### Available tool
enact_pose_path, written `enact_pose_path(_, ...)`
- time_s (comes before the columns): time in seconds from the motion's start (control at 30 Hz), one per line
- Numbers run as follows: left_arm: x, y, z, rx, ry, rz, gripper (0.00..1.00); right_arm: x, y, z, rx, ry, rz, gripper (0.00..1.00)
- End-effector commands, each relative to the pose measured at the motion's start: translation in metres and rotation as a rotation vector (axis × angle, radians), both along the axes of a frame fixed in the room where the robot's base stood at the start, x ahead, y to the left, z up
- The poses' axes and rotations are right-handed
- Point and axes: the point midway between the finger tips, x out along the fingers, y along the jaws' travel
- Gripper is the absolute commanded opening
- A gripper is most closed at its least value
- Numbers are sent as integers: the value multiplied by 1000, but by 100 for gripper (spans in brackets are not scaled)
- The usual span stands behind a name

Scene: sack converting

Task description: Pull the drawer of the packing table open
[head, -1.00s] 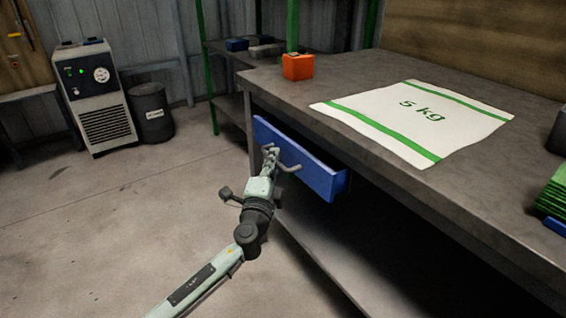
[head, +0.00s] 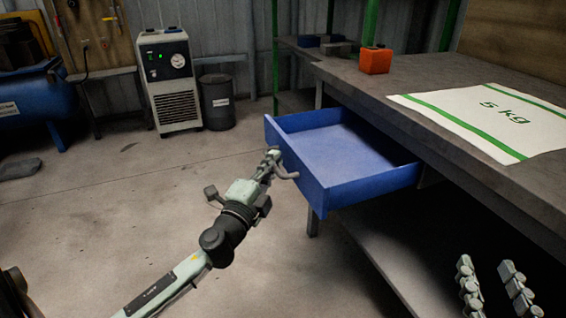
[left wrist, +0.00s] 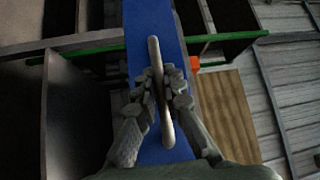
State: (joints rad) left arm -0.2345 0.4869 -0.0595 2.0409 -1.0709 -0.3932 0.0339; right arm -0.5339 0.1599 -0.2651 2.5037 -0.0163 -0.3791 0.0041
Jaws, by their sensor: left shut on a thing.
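The blue drawer (head: 345,150) of the packing table (head: 420,88) stands well out from under the tabletop, and its inside looks empty. Its grey bar handle (head: 288,174) is on the front panel. My left gripper (head: 271,158) is shut on the handle. In the left wrist view the fingers of my left gripper (left wrist: 164,90) close on both sides of the handle (left wrist: 154,52), with the blue drawer front (left wrist: 150,15) behind. My right gripper (head: 487,272) shows at the lower right of the head view, its fingers apart and empty.
A white and green 5 kg sack (head: 490,118) lies flat on the tabletop, near an orange block (head: 375,60). A lower shelf (head: 385,255) runs under the table. A grey machine (head: 170,80) and dark bin (head: 217,102) stand at the back wall.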

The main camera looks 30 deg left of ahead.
Motion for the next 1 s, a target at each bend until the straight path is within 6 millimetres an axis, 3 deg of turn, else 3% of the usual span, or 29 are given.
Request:
enact_pose_path(0.3, -1, -1, 0, -1, 1, -2, 0, 0, 0, 1, 2, -4, 1, 40)
enact_pose_path(0.33, -1, -1, 0, -1, 1, -2, 11, 0, 0, 1, 2, -4, 1, 40)
enact_pose_path(0.5, 0, 0, 0, -1, 1, -1, 31, 0, 0, 1, 2, -4, 1, 40)
enact_pose_path(0.83, -3, 0, -1, -2, 1, 0, 31, 0, 0, 0, 0, -1, -1, 40)
enact_pose_path(1.0, -24, -3, -5, -5, 5, 1, 31, 0, 0, 0, 1, -2, 0, 40)
